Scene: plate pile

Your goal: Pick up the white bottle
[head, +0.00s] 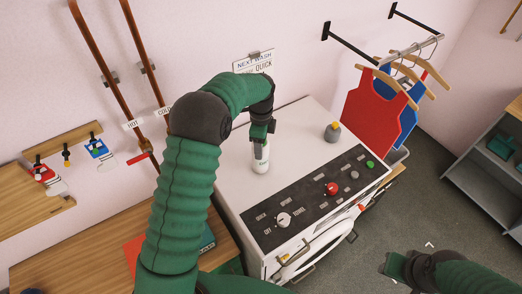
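The white bottle (260,162) stands upright on the white top of the washing machine, near its control panel. My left arm comes in from the left and bends over the machine. My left gripper (261,138) points down at the bottle's top, which it partly hides. I cannot tell whether its fingers are closed on the bottle or only around it. My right gripper (390,268) is at the lower right, over the floor and away from the bottle. It is too small and dark to tell whether it is open.
The washing machine (306,115) has a dark panel with a red knob (332,189). A grey item with a yellow top (332,131) stands right of the bottle. Red and blue garments (372,115) hang behind. A wooden counter (95,250) is at left, a grey shelf (485,165) at right.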

